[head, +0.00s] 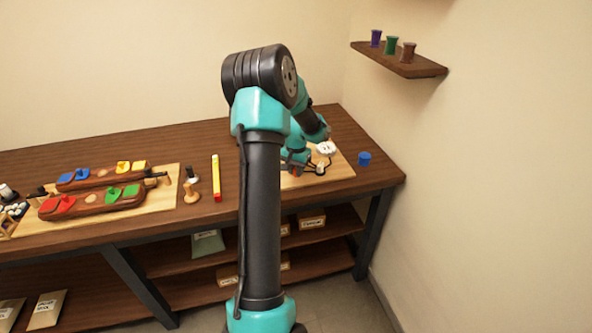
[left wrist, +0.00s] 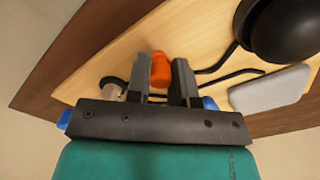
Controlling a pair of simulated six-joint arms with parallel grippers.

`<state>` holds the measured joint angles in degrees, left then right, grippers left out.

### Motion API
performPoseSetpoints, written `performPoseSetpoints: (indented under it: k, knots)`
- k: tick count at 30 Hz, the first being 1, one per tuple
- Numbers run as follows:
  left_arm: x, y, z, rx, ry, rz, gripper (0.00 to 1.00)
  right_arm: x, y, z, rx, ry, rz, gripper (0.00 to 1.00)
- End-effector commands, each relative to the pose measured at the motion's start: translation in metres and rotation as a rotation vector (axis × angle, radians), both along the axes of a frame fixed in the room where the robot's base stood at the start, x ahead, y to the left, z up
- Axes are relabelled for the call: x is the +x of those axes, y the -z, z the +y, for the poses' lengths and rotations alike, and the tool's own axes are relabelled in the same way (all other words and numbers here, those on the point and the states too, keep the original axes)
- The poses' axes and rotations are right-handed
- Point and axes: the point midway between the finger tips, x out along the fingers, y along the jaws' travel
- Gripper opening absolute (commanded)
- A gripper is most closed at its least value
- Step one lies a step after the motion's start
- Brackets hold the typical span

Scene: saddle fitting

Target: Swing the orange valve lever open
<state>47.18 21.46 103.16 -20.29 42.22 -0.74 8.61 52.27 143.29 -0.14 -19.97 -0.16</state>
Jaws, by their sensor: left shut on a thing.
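The orange valve lever (left wrist: 161,70) shows in the left wrist view between the two dark fingers of my left gripper (left wrist: 163,76). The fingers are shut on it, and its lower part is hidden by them. In the head view my left gripper (head: 298,166) is low over the light wooden board (head: 341,172) at the right end of the bench. There my own arm hides much of the board, and I cannot make out the lever clearly. My right gripper is not in view.
Near the gripper are a black rounded object (left wrist: 288,32), a grey slab (left wrist: 270,90) and dark curved tubes. A blue cup (head: 364,158) stands right of the board. A yellow bar (head: 216,176) and colored trays (head: 92,203) lie left. A shelf (head: 400,62) holds three spools.

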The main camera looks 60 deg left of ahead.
Motion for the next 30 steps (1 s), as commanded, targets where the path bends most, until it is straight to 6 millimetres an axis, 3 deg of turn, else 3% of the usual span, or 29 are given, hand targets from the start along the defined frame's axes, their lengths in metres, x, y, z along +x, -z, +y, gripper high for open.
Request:
performPoseSetpoints:
  k: [14, 30]
  knots:
    - [-0.008, -0.001, 0.003, 0.001, 0.171, 0.0, 0.0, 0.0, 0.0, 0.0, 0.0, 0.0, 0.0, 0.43]
    - [-0.026, -0.001, 0.016, 0.001, 0.654, 0.0, 0.0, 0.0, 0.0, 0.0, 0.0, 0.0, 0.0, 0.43]
